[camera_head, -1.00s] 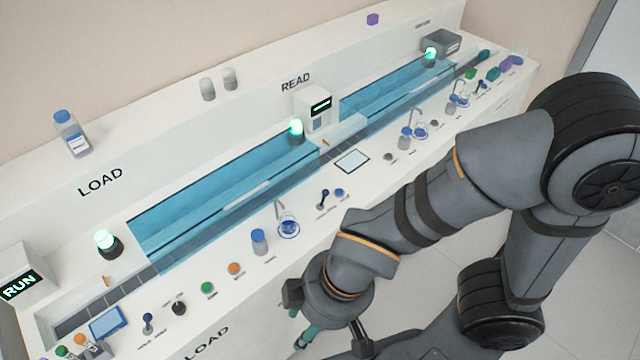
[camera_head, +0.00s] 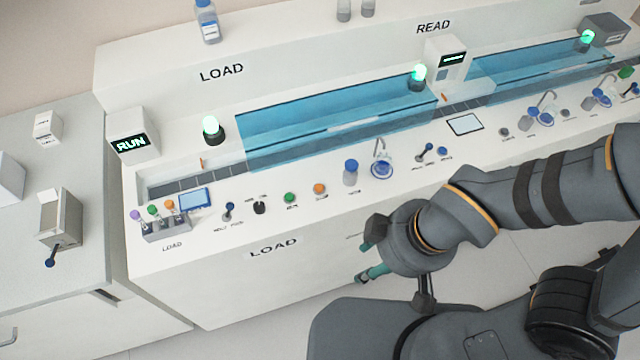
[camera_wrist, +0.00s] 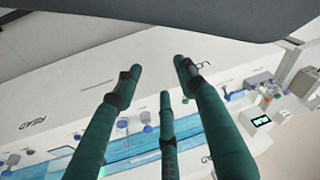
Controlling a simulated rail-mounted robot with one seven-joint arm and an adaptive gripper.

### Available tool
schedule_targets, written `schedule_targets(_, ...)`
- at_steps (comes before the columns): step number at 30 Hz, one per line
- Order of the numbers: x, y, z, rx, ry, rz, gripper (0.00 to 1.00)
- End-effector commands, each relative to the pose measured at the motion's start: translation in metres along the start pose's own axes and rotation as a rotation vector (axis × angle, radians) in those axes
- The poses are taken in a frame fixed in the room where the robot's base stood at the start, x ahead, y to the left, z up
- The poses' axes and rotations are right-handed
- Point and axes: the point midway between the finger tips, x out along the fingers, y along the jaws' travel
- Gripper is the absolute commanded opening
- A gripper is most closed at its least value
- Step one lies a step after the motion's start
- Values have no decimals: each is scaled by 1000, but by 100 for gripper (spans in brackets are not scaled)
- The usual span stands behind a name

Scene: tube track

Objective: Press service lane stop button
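The LOAD station's front ledge in the head view carries a green button (camera_head: 290,198), an orange button (camera_head: 319,189) and a black knob (camera_head: 259,206). Their small labels are too small to read, so I cannot tell which control, if any, is the service lane stop button. My gripper (camera_head: 372,258) hangs in front of the cabinet, below and to the right of these buttons, apart from them. In the wrist view my gripper (camera_wrist: 158,82) has its teal fingers spread, with nothing between them. The white cabinet front lies beyond them.
A tube rack (camera_head: 167,231) and a blue-framed screen (camera_head: 195,200) stand left on the ledge. A capped bottle (camera_head: 351,173) and blue-based stand (camera_head: 382,168) are right of the buttons. A grey side counter (camera_head: 60,270) with a lever box (camera_head: 60,220) is at left.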

Motion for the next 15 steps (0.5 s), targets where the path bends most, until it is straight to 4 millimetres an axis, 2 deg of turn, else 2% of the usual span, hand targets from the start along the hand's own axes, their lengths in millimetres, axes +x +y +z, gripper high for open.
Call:
schedule_targets(8,0,0,0,0,0,0,40)
schedule_targets(15,0,0,0,0,0,0,26)
